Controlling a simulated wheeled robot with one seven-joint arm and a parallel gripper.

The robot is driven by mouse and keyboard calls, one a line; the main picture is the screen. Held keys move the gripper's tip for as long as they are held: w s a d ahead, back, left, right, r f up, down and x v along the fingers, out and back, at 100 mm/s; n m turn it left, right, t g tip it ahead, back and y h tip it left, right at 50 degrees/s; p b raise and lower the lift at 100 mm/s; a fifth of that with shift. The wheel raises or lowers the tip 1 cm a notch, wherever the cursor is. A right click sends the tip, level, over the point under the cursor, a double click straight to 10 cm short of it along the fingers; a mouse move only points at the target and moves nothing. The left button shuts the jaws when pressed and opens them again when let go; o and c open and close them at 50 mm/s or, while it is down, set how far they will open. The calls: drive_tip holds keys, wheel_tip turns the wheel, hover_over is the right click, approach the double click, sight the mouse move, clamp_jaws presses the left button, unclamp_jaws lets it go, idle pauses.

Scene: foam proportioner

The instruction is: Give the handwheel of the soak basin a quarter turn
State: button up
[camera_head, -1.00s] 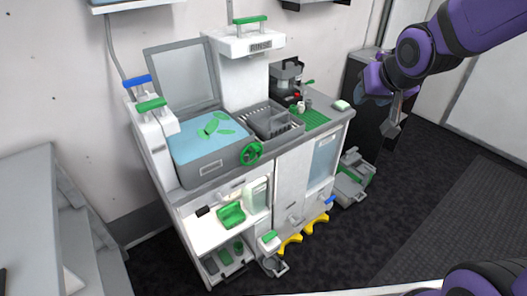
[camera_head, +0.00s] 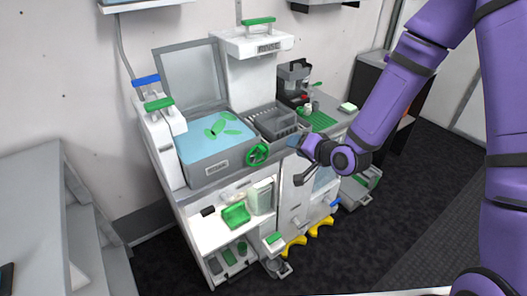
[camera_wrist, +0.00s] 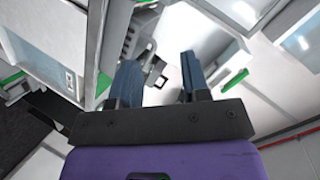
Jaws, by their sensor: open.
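The green handwheel (camera_head: 257,154) is on the front right of the soak basin (camera_head: 197,172), a grey tank with blue liquid and green leaf-like pieces in it. My gripper (camera_head: 296,142) is in front of the counter, a little to the right of the handwheel and apart from it in the picture. In the wrist view my gripper (camera_wrist: 158,64) shows two dark blue fingers spread apart with nothing between them. Green parts show near the fingers there, but I cannot tell whether any is the handwheel.
A grey basket (camera_head: 275,122) and a coffee-machine-like device (camera_head: 293,82) stand right of the basin. A white tower with a green handle (camera_head: 259,21) rises behind. Open shelves with a green tray (camera_head: 236,214) lie below. Dark floor (camera_head: 400,240) is free at right.

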sight(264, 152)
drive_tip(key=shift+s+a+f+m+t+y, duration=0.9)
drive_tip(key=shift+s+a+f+m+t, duration=1)
drive_tip(key=shift+f+m, duration=1.65)
drive_tip(key=shift+m+t, duration=0.25)
drive_tip(key=shift+t, duration=0.05)
drive_tip(key=x, duration=1.1)
drive_tip(key=shift+w+r, duration=0.1)
drive_tip(key=shift+r, duration=0.25)
drive_tip(key=shift+c, duration=0.4)
clamp_jaws()
